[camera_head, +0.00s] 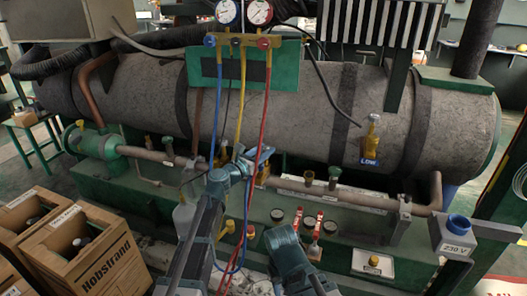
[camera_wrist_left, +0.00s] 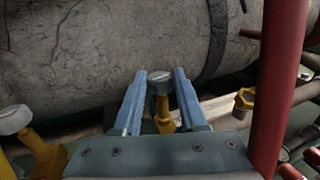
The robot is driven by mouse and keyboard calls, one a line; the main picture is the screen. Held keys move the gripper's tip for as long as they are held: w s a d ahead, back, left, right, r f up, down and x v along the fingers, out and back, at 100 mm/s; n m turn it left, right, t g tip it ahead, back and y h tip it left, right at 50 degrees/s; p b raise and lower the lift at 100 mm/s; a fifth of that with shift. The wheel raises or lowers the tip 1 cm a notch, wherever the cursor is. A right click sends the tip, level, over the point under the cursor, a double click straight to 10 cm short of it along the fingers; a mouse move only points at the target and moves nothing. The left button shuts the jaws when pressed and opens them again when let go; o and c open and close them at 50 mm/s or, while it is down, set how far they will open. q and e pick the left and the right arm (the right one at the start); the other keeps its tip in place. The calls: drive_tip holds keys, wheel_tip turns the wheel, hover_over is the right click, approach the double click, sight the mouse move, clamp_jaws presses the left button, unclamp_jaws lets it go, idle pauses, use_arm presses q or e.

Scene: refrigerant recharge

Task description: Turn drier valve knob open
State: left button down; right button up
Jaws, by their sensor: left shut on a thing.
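My left gripper (camera_head: 262,155) is in front of the pipe below the big grey tank, among the hoses. In the left wrist view its two blue fingers (camera_wrist_left: 161,100) stand on either side of a grey round valve knob (camera_wrist_left: 160,80) on a yellow stem, and they are shut on it. In the head view the yellow valve body (camera_head: 262,174) shows just under the fingers; its knob is mostly hidden by the gripper. My right arm (camera_head: 285,248) shows at the bottom, but its gripper is not in view.
A red hose (camera_head: 265,110) (camera_wrist_left: 280,80) hangs close beside the left gripper, with yellow (camera_head: 241,110) and blue (camera_head: 217,105) hoses near it. Another yellow valve (camera_wrist_left: 35,140) is at the wrist view's lower left. A green drier cylinder (camera_head: 100,144) and cardboard boxes (camera_head: 90,262) are at left.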

use_arm(q)
drive_tip(key=n+t+y, duration=0.1)
drive_tip(key=n+y, duration=0.1)
drive_tip(key=y, duration=0.1)
drive_tip(key=d+n+t+y, duration=0.1)
drive_tip(key=n+y, duration=0.1)
drive_tip(key=y, duration=0.1)
drive_tip(key=shift+s+t, duration=0.2)
drive_tip(key=shift+t, duration=0.2)
drive_tip(key=shift+n+t+y, duration=0.3)
drive_tip(key=shift+n+y, duration=1.3)
drive_tip(key=shift+y, duration=0.7)
drive_tip(key=shift+n+y, duration=0.3)
drive_tip(key=shift+y, duration=0.2)
drive_tip(key=shift+c, duration=2.2)
unclamp_jaws()
